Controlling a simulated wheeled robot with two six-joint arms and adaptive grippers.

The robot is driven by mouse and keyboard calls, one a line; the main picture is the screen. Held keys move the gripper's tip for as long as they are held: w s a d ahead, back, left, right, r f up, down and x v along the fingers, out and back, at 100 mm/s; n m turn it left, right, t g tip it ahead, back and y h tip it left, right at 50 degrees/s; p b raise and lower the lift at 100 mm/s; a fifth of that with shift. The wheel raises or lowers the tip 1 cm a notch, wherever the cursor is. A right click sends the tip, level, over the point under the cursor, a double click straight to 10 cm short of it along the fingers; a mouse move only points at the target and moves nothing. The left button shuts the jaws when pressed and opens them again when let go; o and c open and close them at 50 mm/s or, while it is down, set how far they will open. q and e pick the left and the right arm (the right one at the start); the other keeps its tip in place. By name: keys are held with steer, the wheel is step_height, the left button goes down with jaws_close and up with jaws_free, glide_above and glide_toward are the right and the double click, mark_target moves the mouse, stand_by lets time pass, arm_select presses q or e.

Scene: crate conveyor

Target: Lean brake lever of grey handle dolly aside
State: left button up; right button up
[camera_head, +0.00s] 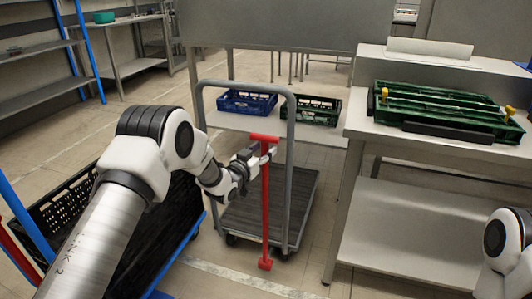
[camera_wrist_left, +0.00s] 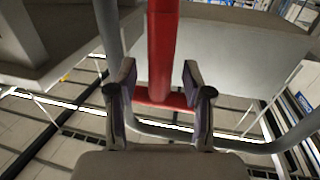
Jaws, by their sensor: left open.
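The dolly (camera_head: 306,196) has a grey tubular handle (camera_head: 291,150) and a dark deck. Its red brake lever (camera_head: 265,210) stands about upright at the handle side, with a red crossbar at the top and a small red foot at the bottom. My left gripper (camera_head: 262,158) is at the lever's upper part, just below the crossbar. In the left wrist view, the red lever (camera_wrist_left: 162,50) runs between the two open fingers of my left gripper (camera_wrist_left: 158,78), with a gap on each side. My right gripper is out of view; only part of that arm shows at lower right.
A blue crate (camera_head: 246,104) and a green crate (camera_head: 312,110) sit on a low surface behind the dolly. A steel table (camera_head: 432,150) with green crates stands at right. A second dolly with a black crate (camera_head: 68,212) and blue frame is at left, close to my left arm.

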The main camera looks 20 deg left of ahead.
arm_select(q)
steer(key=shift+w+d, duration=0.2)
steer(key=shift+w, duration=0.5)
jaws_close()
steer(key=a+f+n, duration=0.1)
steer(key=a+n, duration=0.1)
steer(key=a, duration=1.1)
steer(key=shift+w+n+t+b, duration=0.2)
steer(key=shift+n+t+b, duration=0.1)
steer(key=shift+b, duration=0.15)
steer(key=shift+f, duration=0.1)
steer(key=shift+c, duration=0.2)
jaws_free()
steer(key=shift+a, duration=0.1)
steer(key=shift+o, duration=0.2)
steer(key=shift+a+f, duration=0.2)
steer(key=shift+a, duration=0.05)
